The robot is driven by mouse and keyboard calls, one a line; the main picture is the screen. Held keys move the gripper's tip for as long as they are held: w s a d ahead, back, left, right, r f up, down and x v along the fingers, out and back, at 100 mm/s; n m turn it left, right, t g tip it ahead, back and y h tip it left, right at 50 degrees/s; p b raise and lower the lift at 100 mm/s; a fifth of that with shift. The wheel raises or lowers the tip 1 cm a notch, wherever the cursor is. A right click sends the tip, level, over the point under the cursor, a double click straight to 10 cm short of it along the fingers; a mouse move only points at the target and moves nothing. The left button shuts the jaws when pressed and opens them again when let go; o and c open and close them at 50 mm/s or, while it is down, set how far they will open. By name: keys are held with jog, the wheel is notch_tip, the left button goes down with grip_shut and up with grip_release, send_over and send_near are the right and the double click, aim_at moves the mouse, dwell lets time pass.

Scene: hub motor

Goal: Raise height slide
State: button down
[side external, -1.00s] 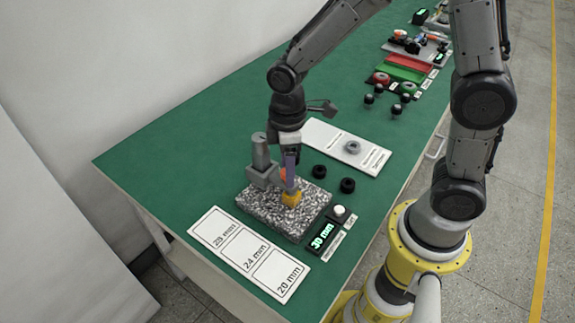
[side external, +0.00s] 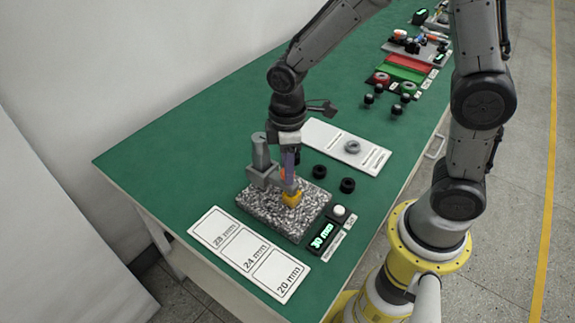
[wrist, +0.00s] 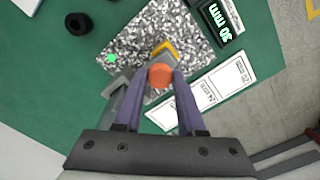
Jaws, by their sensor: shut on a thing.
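A grey height gauge stands on a speckled granite plate (side external: 255,212); its upright post (side external: 261,155) shows in the side view. The slide carries an orange round knob (wrist: 160,75). A yellow block (side external: 292,199) sits on the plate below my gripper and shows partly behind the knob in the wrist view (wrist: 167,49). My gripper (wrist: 160,77) points down with its two purple fingers on either side of the orange knob, shut on it. The fingers hide part of the slide in the side view (side external: 289,168). The exact gap between slide and yellow block is hidden.
A display box (side external: 322,236) reads 30 mm, with a white button (side external: 338,210). A white card (side external: 248,252) with 24 mm, 20 mm and one more field lies in front. Black rings (side external: 347,185) and a white card with a grey ring (side external: 352,147) lie behind.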

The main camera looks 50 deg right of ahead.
dwell(0.6)
jog(key=shift+r, duration=1.55)
jog(key=c, duration=0.5)
grip_release()
notch_tip(320, 180, up, 14)
jog(key=shift+f, duration=0.15)
